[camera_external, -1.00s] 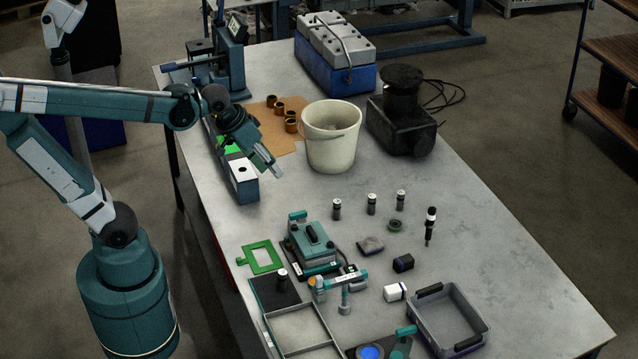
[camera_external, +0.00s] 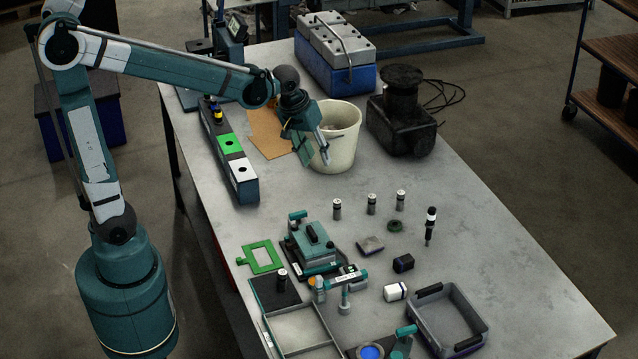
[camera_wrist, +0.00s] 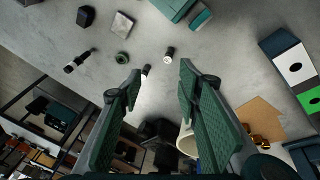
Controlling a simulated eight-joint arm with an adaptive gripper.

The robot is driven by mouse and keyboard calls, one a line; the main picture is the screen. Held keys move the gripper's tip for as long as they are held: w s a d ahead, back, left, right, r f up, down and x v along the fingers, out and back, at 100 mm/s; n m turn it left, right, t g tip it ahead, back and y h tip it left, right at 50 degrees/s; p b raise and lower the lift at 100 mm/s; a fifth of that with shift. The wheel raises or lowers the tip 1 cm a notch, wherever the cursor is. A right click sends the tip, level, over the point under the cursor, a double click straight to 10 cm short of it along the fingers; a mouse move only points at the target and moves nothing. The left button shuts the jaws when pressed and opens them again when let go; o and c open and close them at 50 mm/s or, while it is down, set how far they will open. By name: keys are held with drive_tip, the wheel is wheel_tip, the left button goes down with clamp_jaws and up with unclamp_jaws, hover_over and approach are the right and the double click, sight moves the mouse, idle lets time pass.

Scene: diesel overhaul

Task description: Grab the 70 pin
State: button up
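Three small dark cylinders with light tops stand upright in a row on the table: the left pin (camera_external: 337,209), the middle pin (camera_external: 371,204) and the right pin (camera_external: 400,201). Another similar pin (camera_external: 282,279) stands by the grey tray. No size marks are readable, so I cannot tell which one is the 70 pin. My gripper (camera_external: 312,155) is in the air in front of the white bucket, behind and left of the row. In the wrist view my gripper (camera_wrist: 160,95) is open with nothing between its fingers. Two pins show beyond the fingers there, one upper pin (camera_wrist: 169,53) and one lower pin (camera_wrist: 146,70).
The white bucket (camera_external: 342,150) and a black machine (camera_external: 402,125) stand behind the row. A long block with green and white sections (camera_external: 231,145) lies left.

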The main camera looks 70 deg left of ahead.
drive_tip(key=w+a+f+n+g+p, duration=0.1)
drive_tip(key=w+f+n, duration=0.1)
drive_tip(key=w+f, duration=0.3)
drive_tip(key=w+f+n+g, duration=0.1)
drive_tip(key=w+f+n, duration=0.15)
drive_tip(key=w, duration=0.55)
drive_tip(key=n+g+p, duration=0.1)
drive_tip(key=n+g, duration=0.1)
drive_tip(key=n, duration=0.1)
hover_over(370, 203)
drive_tip(key=a, duration=0.1)
drive_tip(key=f, duration=1.1)
drive_tip(key=shift+w+a+f, duration=0.2)
drive_tip(key=shift+w+f, duration=0.05)
drive_tip(key=shift+w, duration=0.15)
drive_tip(key=shift+w+f+n, duration=0.15)
drive_tip(key=shift+f+n, duration=0.1)
drive_tip(key=shift+f, duration=0.1)
drive_tip(key=shift+f, duration=1.3)
drive_tip(key=shift+d+f, duration=0.1)
drive_tip(key=shift+f, duration=2.5)
